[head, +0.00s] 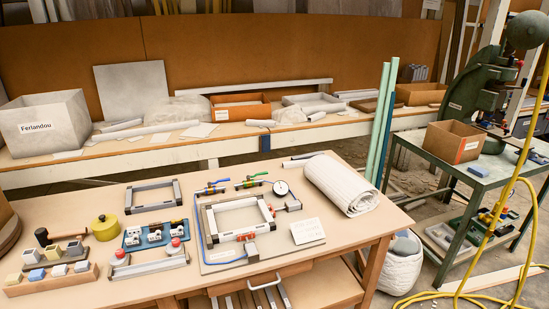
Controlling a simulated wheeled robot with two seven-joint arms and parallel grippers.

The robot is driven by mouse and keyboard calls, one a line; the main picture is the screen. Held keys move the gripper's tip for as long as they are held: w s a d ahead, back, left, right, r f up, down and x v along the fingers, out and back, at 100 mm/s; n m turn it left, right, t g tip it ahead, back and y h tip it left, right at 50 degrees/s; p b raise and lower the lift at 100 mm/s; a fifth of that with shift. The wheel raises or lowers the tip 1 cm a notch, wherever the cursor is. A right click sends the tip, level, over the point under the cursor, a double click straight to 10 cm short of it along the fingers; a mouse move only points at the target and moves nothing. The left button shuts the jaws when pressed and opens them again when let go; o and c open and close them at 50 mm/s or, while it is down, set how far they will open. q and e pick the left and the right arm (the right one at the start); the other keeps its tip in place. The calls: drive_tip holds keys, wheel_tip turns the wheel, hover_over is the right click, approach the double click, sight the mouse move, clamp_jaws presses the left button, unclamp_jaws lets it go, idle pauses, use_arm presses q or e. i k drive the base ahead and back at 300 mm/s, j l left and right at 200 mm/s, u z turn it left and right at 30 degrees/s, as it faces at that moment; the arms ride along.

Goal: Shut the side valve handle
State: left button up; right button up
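A grey rectangular metal frame (205,222) lies on a pale board on the wooden workbench, with blue tubing along its left side. A small dark fitting (292,206) sits at its right side, below a round white gauge (281,188). A red-topped fitting (250,248) is at its front edge. Behind the frame lie a valve with a blue handle (212,189) and one with a green handle (256,178). I cannot tell which of these is the side valve, or whether any handle is open or shut. Neither of my grippers is in view.
A rolled white cloth (342,186) and a white card (307,231) lie right of the frame. A yellow tin (105,228), a blue tray (133,239) and a second frame (150,195) stand left.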

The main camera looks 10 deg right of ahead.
sight(248, 177)
drive_tip(key=i+z, duration=0.25)
drive_tip(key=i, duration=0.9)
drive_tip(key=u, duration=0.95)
